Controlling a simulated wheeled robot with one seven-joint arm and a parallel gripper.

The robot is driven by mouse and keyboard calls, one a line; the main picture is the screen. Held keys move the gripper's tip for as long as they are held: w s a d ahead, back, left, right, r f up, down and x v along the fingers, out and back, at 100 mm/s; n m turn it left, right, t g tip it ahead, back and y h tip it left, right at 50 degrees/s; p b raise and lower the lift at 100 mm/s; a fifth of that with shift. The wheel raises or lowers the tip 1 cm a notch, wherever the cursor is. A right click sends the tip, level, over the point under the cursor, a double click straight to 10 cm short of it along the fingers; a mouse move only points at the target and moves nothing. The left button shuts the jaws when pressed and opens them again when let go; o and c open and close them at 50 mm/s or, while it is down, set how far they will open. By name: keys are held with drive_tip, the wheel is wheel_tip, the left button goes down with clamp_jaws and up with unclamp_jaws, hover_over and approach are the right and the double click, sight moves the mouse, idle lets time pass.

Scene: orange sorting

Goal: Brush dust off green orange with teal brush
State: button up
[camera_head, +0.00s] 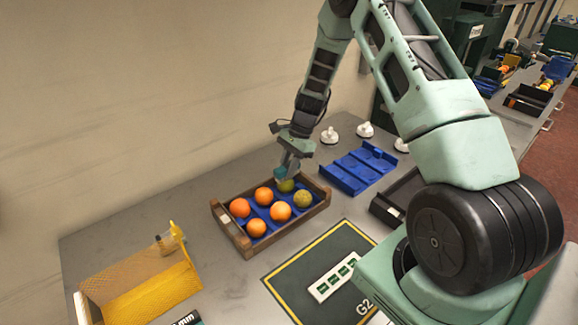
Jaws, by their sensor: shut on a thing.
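My gripper (290,160) is over the far right part of a wooden crate (245,247). It is shut on a small teal brush (281,173), mostly hidden by the fingers. The brush is at a green orange (287,186) in the crate's back row; I cannot tell whether it touches the fruit. A second, yellower green orange (303,199) lies to the right of it. Several orange-coloured oranges, one of them in the front row (280,211), fill the rest of the crate, in a blue insert.
An empty blue tray (359,169) stands right of the crate, with white knobs (329,136) behind it. A dark mat (330,260) with a white label strip (334,277) lies in front. A yellow mesh bin (140,282) stands at the left. Grey table is bare between bin and crate.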

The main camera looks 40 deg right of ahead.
drive_tip(key=shift+a, duration=1.05)
drive_tip(key=shift+d, duration=1.45)
drive_tip(key=shift+a, duration=1.45)
drive_tip(key=shift+d, duration=0.7)
drive_tip(key=shift+r+p, duration=2.7)
drive_tip(key=shift+r, duration=0.85)
drive_tip(key=shift+f, duration=0.1)
